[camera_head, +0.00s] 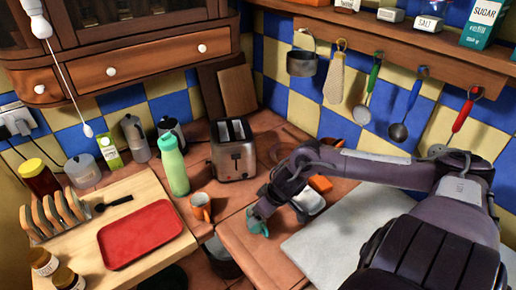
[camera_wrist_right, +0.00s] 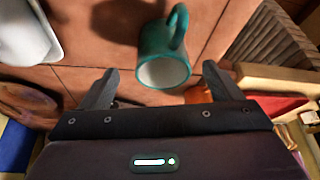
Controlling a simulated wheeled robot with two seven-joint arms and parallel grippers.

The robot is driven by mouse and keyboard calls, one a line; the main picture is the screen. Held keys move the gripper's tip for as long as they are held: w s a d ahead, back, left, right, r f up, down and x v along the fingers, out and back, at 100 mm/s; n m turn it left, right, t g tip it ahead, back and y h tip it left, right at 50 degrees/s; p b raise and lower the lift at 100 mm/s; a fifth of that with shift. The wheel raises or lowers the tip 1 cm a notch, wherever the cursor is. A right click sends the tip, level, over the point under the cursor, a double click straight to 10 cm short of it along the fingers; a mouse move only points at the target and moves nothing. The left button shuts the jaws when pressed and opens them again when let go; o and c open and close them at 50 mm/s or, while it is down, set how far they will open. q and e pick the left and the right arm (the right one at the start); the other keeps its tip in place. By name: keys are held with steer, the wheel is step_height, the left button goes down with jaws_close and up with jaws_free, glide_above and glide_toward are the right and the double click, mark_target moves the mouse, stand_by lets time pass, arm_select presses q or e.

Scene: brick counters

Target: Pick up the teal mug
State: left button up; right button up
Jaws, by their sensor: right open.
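The teal mug (camera_head: 257,226) stands on the brick-tiled counter in the head view, close to the end of my right arm. In the right wrist view the teal mug (camera_wrist_right: 164,45) shows its pale inside and a handle on its upper right. My right gripper (camera_wrist_right: 161,70) is open, with one finger on each side of the mug's rim in the picture. I see no clear contact, and cannot tell how deep the mug sits between the fingers. In the head view the right gripper (camera_head: 262,209) partly hides the mug. My left gripper is not in view.
A white dish (camera_head: 308,202) and an orange item (camera_head: 320,183) lie near my right arm. A toaster (camera_head: 233,150) and a green bottle (camera_head: 173,165) stand behind. A red tray (camera_head: 140,233) lies on the left.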

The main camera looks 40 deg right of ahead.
mark_target(260, 224)
steer(key=shift+x, duration=2.15)
steer(key=shift+a+r, duration=0.1)
steer(key=shift+a, duration=0.05)
steer(key=c, duration=1.2)
